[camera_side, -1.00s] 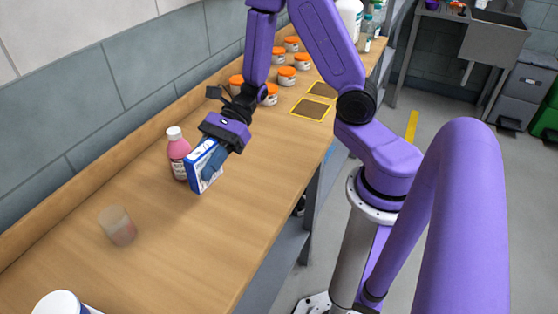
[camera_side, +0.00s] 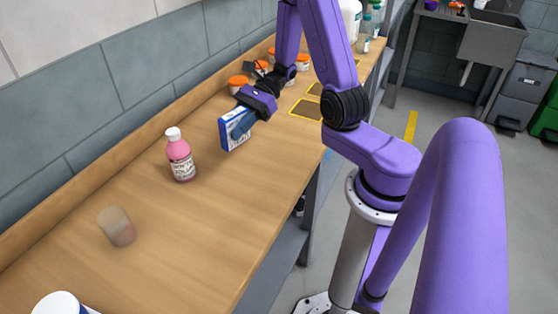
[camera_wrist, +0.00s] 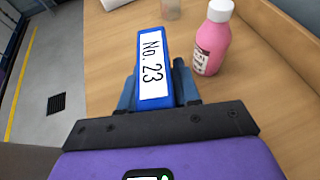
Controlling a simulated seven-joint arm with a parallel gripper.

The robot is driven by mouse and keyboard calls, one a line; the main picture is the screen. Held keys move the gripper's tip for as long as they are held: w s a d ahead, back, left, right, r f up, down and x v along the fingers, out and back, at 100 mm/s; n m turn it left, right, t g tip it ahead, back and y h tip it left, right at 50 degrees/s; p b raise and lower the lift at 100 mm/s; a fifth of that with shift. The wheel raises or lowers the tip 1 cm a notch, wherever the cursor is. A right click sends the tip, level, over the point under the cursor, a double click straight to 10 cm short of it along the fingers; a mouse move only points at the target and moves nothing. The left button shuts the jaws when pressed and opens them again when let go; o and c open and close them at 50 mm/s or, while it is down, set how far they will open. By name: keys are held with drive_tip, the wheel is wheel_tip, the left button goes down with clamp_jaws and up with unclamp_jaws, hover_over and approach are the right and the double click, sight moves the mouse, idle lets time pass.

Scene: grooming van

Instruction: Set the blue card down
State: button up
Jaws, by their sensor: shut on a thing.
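The blue card (camera_side: 230,134) is a blue and white block held in my gripper (camera_side: 243,121) above the wooden bench (camera_side: 190,231). In the wrist view its white label reads "No. 23" (camera_wrist: 153,66), and the blue fingers of my gripper (camera_wrist: 158,92) close on it from both sides. In the side view the card is upright and slightly tilted. I cannot tell exactly how far its lower edge is from the bench top.
A pink bottle with a white cap (camera_side: 181,160) stands left of the card, also in the wrist view (camera_wrist: 211,42). A blurred cup (camera_side: 117,226) stands nearer the camera. Several orange-lidded tubs (camera_side: 238,82) stand behind my gripper. A white container (camera_side: 60,303) is at the front left.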

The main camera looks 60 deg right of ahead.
drive_tip(key=s+d+m+t, duration=0.2)
drive_tip(key=s+d, duration=0.5)
drive_tip(key=shift+s+d+f, duration=0.1)
drive_tip(key=shift+s+f, duration=0.05)
drive_tip(key=shift+f, duration=1.25)
drive_tip(key=shift+s+d+f, duration=0.1)
drive_tip(key=shift+s+f, duration=0.1)
drive_tip(key=shift+f, duration=1.2)
drive_tip(key=shift+s+d+f, duration=0.1)
drive_tip(key=shift+s+f, duration=0.05)
drive_tip(key=shift+f, duration=1.25)
drive_tip(key=shift+a+f, duration=0.1)
drive_tip(key=o, duration=1.1)
drive_tip(key=shift+c, duration=0.2)
drive_tip(key=shift+h, duration=0.3)
